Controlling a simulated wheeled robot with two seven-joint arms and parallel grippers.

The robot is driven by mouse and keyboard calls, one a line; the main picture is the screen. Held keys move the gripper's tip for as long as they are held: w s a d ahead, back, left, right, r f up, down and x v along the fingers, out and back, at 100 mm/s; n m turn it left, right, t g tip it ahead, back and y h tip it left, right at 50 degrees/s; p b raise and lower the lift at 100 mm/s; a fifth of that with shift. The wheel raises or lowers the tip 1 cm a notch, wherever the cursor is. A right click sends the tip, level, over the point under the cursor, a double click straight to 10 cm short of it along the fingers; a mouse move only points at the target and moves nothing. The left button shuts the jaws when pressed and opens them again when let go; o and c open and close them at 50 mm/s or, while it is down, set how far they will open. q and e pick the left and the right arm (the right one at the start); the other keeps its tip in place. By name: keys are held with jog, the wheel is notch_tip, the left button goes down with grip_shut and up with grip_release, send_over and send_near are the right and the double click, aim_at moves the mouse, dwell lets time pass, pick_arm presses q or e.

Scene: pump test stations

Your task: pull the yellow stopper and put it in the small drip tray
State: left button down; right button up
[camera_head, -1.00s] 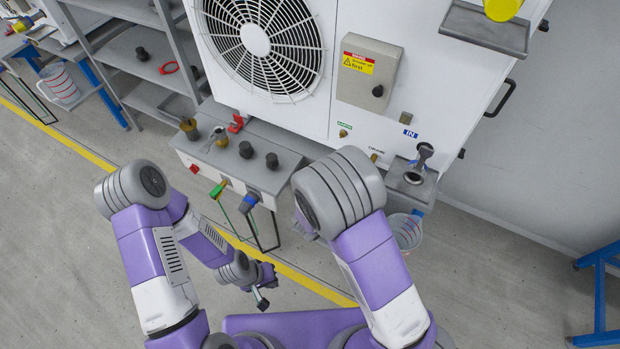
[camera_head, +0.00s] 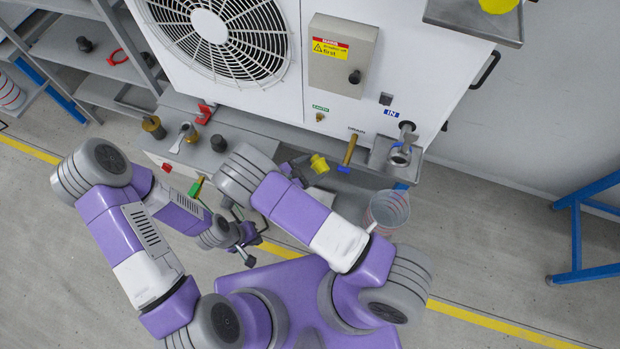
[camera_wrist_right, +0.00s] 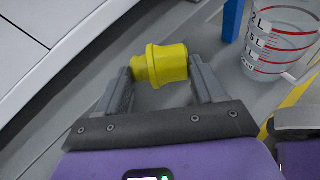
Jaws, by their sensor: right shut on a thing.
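My right gripper (camera_wrist_right: 160,80) is shut on the yellow stopper (camera_wrist_right: 160,66), which lies across between its two fingers in the right wrist view. In the head view the stopper (camera_head: 319,163) shows in front of the machine's lower edge, left of the brass drain pipe. My right forearm partly covers the right gripper (camera_head: 300,168) there. A small grey tray (camera_head: 378,165) sits under the IN port, right of the stopper, with a metal fitting over it. My left gripper (camera_head: 246,244) hangs low and apart from the stopper; its opening is unclear.
A clear measuring jug (camera_head: 388,210) stands below the small tray. The drain pipe (camera_head: 349,150) with a blue end lies between stopper and tray. A larger grey tray (camera_head: 470,25) with a yellow object sits at top right. A bench (camera_head: 215,135) with fittings is at left.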

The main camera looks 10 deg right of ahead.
notch_tip(320, 180, down, 15)
jog(key=s+g+b, duration=0.1)
jog(key=s+b, duration=0.1)
jog(key=b, duration=0.4)
jog(key=shift+a+r+m+b, duration=0.15)
jog(key=shift+a+m+b, duration=0.15)
jog(key=shift+a+m, duration=0.15)
jog(key=shift+s, duration=0.1)
jog(key=o, duration=1)
jog(key=shift+o, duration=0.2)
notch_tip(320, 180, up, 7)
jog(key=p, duration=0.5)
